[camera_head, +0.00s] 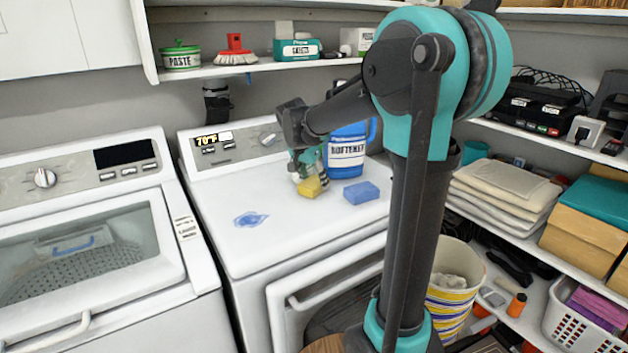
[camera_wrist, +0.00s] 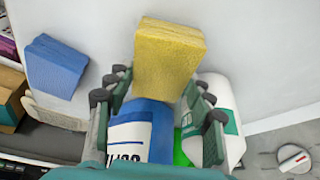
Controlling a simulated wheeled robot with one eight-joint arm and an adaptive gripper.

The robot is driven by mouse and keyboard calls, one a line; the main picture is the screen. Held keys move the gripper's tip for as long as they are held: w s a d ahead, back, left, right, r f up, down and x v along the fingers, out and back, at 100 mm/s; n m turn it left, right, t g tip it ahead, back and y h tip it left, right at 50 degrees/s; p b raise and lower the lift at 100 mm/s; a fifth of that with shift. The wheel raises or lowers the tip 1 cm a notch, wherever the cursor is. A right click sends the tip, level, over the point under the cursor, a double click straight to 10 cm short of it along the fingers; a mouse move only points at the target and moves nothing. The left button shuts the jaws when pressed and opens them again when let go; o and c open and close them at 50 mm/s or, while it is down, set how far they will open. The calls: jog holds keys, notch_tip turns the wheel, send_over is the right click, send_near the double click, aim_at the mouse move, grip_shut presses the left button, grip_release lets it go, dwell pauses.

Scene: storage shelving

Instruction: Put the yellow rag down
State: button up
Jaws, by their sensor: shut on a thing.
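The yellow rag (camera_head: 309,188) looks like a thick rectangular block. It is held at my gripper (camera_head: 306,170), just over or on the white top of the right-hand machine (camera_head: 285,235); I cannot tell whether it touches. In the wrist view the yellow rag (camera_wrist: 168,62) sits between the fingertips of my gripper (camera_wrist: 162,88), with its far part sticking out beyond them. The fingers are shut on it. Part of my gripper is hidden by the arm in the head view.
A blue block (camera_head: 361,192) lies right of the rag. A blue softener bottle (camera_head: 347,150) stands close behind my gripper, beside a white and green bottle (camera_wrist: 222,95). A blue spill (camera_head: 251,219) lies front left. The machine top's front and left are otherwise clear.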

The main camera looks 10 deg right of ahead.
jog(key=o, duration=0.8)
jog(key=shift+f, duration=0.1)
jog(key=v, duration=1.2)
